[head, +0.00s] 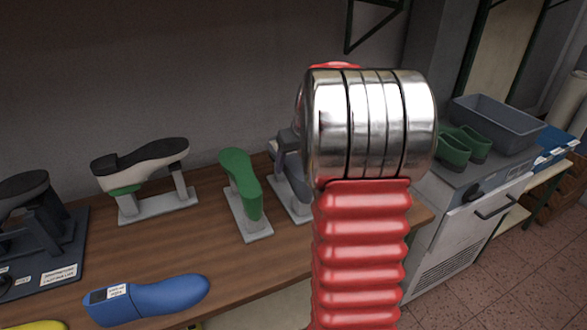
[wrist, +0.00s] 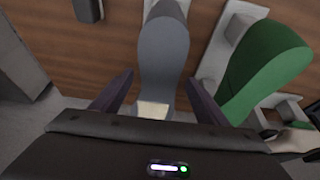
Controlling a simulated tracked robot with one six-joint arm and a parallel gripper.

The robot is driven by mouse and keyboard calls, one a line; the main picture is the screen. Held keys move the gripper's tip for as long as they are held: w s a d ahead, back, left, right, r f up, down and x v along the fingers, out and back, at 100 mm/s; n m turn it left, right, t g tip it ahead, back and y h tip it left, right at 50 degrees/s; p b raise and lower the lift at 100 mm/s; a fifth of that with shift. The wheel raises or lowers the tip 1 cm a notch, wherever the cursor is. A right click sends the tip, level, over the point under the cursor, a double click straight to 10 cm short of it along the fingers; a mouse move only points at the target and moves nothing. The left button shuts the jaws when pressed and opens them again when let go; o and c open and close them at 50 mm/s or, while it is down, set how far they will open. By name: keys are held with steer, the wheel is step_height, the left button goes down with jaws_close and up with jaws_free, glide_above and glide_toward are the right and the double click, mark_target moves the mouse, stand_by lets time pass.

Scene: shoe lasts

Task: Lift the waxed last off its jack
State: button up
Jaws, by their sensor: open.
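A smooth grey last (wrist: 164,50) lies in the wrist view between the fingers of my gripper (wrist: 160,78). The gripper is open, one finger at each side of the last's narrow end; I cannot tell whether they touch it. A pale square patch (wrist: 153,109) shows at that end. In the head view the grey last (head: 288,158) is mostly hidden behind my red and silver arm, above its pale jack base (head: 299,208). A green last (head: 240,178) on its own jack stands just left; it also shows in the wrist view (wrist: 268,68). No label shows which last is waxed.
A black-and-white shoe (head: 140,163) sits on a jack further left. A blue last (head: 148,299) lies at the bench front. Dark stands (head: 45,245) fill the left end. Bare wood (head: 190,250) lies between.

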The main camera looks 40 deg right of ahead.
steer(key=shift+w+x, duration=0.2)
steer(key=shift+x, duration=2.4)
steer(key=shift+d+r, duration=0.1)
steer(key=shift+d, duration=0.05)
steer(key=shift+c, duration=0.5)
steer(key=c, duration=1.5)
steer(key=shift+r, duration=0.1)
steer(key=shift+c, duration=0.3)
steer(key=shift+r, duration=0.1)
step_height(320, 180, up, 10)
steer(key=shift+f, duration=0.1)
